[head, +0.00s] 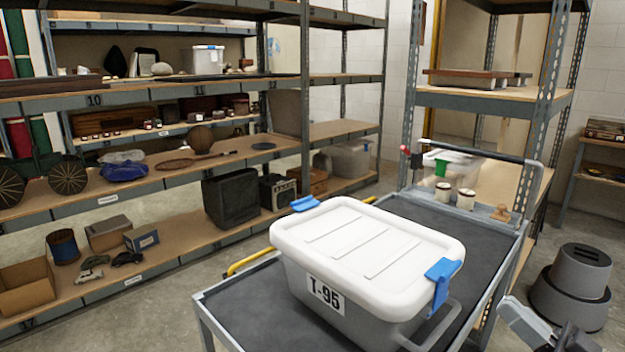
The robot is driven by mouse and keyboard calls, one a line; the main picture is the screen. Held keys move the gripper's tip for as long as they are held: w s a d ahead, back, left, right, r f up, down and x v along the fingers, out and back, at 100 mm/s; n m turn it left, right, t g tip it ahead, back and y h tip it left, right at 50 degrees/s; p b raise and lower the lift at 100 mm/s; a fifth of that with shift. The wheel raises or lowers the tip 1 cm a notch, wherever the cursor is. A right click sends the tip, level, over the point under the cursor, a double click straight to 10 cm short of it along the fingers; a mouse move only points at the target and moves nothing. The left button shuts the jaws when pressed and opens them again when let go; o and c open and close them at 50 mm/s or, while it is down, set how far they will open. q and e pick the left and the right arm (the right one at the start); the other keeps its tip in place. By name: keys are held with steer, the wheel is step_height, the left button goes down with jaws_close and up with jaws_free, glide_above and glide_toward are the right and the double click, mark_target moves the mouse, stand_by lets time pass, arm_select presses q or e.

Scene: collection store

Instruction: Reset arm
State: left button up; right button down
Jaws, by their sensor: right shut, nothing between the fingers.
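My right gripper (518,316) shows at the bottom right edge of the head view, partly cut off by the frame. It is shut and empty, beside the cart's right side and apart from the tote. A grey tote (345,312) with a white lid (370,240), blue latches and a "T-95" label sits on the cart (400,208). Its lid is on. My left gripper is out of view.
The cart's dark top is bare behind the tote. Two small jars (443,192) stand at its far end near a clear bin (450,168). A grey step stool (572,287) stands on the floor at right. Loaded shelving (180,185) fills the left.

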steer(key=s+a+f+m+h, duration=0.2)
steer(key=f+h, duration=0.2)
steer(key=f, duration=0.4)
steer(key=s+a+f+m+h, duration=0.1)
steer(key=a+f+m+h, duration=0.2)
steer(key=f, duration=0.5)
steer(key=s+a+f+g+h, duration=0.2)
steer(key=s+a+f+g, duration=0.1)
steer(key=s+f, duration=0.2)
steer(key=s+a+f+g+h, duration=0.2)
steer(key=s+a+f+g, duration=0.2)
steer(key=f, duration=0.6)
steer(key=shift+s+a+g+h, duration=0.3)
steer(key=shift+s+h, duration=0.1)
steer(key=shift+s, duration=0.85)
